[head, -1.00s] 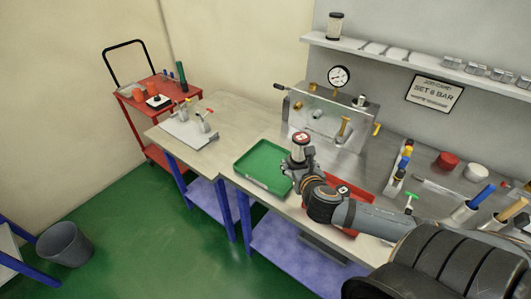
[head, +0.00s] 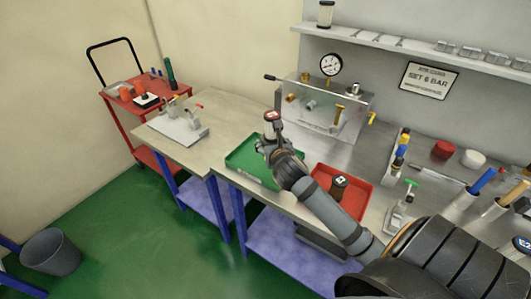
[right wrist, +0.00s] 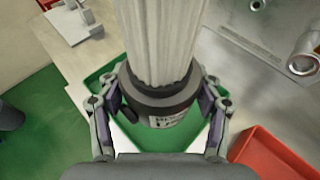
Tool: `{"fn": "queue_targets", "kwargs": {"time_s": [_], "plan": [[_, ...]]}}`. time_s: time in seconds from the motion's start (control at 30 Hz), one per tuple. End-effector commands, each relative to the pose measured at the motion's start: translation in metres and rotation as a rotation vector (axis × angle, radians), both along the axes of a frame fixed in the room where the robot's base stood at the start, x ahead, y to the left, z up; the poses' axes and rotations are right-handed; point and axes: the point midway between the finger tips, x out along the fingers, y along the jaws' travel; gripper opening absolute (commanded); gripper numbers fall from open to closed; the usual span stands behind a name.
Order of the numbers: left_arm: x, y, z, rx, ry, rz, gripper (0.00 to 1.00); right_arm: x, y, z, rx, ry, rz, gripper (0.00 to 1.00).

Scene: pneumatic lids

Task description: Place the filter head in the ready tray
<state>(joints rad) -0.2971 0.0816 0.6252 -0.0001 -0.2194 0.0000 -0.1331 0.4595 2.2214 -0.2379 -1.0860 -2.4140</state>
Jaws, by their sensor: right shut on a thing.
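The filter head (head: 271,116) has a red-and-white marked top and a dark body in the head view. In the right wrist view it shows as a white pleated column with a dark collar (right wrist: 160,100). My right gripper (head: 272,142) is shut on it; in the right wrist view, the fingers (right wrist: 160,108) clasp the dark collar from both sides. The gripper is over the green tray (head: 240,158), which also shows below it in the right wrist view (right wrist: 165,138). I cannot tell whether the filter head touches the tray. My left gripper is not in view.
A gauge panel (head: 325,110) stands behind. A clamp fixture (head: 180,128) sits at left. Bare bench lies between fixture and green tray.

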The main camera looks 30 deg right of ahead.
Motion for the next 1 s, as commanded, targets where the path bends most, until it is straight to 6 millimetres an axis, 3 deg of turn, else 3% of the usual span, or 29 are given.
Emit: {"fn": "queue_targets", "kwargs": {"time_s": [0.1,0.33,0.57,0.8,1.0], "plan": [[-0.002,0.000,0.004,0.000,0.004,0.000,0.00,0.027,-0.009,-0.016,0.003,0.001,-0.003,0.17],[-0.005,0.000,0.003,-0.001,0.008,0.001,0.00,0.057,-0.018,-0.055,-0.001,-0.002,0.000,0.17],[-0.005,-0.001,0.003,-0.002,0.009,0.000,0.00,0.064,-0.021,-0.063,-0.001,-0.003,0.000,0.17],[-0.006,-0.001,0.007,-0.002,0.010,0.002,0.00,0.067,-0.021,-0.096,0.000,-0.001,0.001,0.17],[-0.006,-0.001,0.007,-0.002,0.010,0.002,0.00,0.067,-0.021,-0.098,-0.001,-0.003,0.001,0.17]]}}
